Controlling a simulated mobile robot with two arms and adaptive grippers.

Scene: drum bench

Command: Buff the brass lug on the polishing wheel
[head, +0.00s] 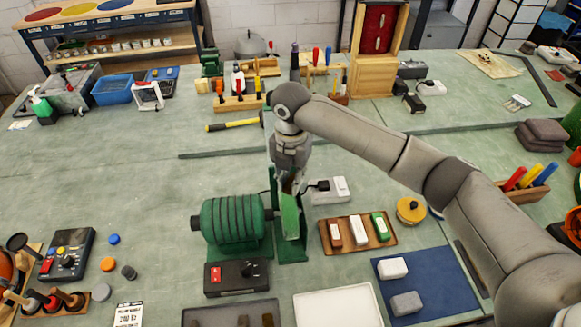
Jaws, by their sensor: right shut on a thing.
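A green polishing machine with a ribbed motor (233,221) stands on the bench at the centre front. The polishing wheel sits at its right end, largely hidden by a green guard (292,222) and by my right gripper. My right gripper (290,180) points down right over the top of the guard, shut on a small brownish piece. This piece is mostly hidden by the fingers, in the place of the brass lug; I cannot tell whether it touches the wheel. My left gripper is out of view.
A dark control box (236,277) with a red switch stands before the motor. A wooden tray (357,234) with several bars is right of the guard, above a blue mat (432,280) with two blocks. A white tray (338,308) lies in front.

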